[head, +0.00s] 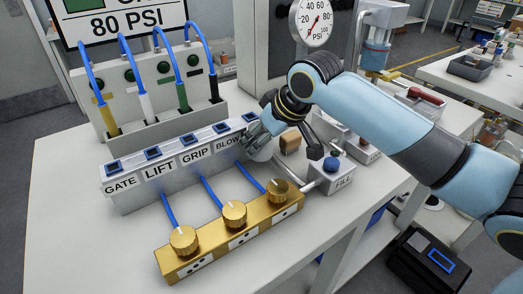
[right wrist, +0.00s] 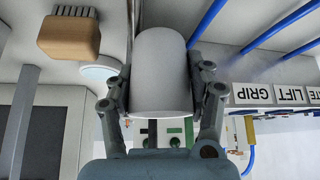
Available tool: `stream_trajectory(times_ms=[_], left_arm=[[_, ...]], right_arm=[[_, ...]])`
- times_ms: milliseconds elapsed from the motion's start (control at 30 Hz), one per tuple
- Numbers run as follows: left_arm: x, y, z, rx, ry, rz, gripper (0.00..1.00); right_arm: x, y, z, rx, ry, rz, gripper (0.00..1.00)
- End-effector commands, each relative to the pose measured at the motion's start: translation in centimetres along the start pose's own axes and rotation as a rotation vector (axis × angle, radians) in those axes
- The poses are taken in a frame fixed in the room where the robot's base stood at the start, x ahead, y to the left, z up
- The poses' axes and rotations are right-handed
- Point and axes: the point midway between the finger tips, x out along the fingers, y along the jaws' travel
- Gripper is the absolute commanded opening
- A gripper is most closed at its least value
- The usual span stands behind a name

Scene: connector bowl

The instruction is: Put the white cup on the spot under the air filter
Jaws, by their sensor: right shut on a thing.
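The white cup (right wrist: 162,70) fills the middle of the right wrist view, between the two fingers of my right gripper (right wrist: 158,88), which is shut on it. In the head view my right gripper (head: 262,138) is over the back of the table beside the BLOW label, and the cup (head: 264,153) shows only partly beneath it. The air filter (head: 376,52), with a clear bluish bowl, stands at the back right, well apart from the cup. The spot under it cannot be made out in the head view. My left gripper is not in view.
A labelled grey block (head: 135,185) and a brass manifold with knobs (head: 207,245) stand left and in front. A brown block (head: 290,142) and the FILL box with a blue button (head: 331,174) are close right of my gripper. A pale disc (right wrist: 100,73) shows in the right wrist view.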

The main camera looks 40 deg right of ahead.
Motion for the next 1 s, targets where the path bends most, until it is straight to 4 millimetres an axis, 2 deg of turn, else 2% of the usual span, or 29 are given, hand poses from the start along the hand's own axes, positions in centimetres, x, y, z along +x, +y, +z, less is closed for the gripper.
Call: stream_trajectory(times_ms=[100, 200, 567, 600, 700, 800, 1000], left_arm=[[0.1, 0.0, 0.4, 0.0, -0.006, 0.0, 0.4], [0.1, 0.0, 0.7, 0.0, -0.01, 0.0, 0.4], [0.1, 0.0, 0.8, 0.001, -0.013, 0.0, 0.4], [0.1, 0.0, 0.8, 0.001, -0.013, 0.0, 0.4], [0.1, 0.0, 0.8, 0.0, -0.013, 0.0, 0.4], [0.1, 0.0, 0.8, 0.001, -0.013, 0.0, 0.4], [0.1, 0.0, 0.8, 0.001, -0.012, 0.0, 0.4]], right_arm=[[1.8, 0.0, 1.3, 0.002, -0.004, -0.001, 0.25], [2.6, 0.0, 1.8, 0.002, -0.002, -0.001, 0.25], [2.9, 0.0, 2.0, 0.001, -0.002, 0.0, 0.25], [3.0, 0.0, 2.0, 0.001, -0.001, 0.0, 0.54], [2.9, 0.0, 2.0, 0.001, -0.001, 0.0, 0.67], [2.9, 0.0, 2.0, 0.001, -0.001, 0.0, 0.78], [2.9, 0.0, 2.0, 0.001, -0.001, 0.0, 0.78]])
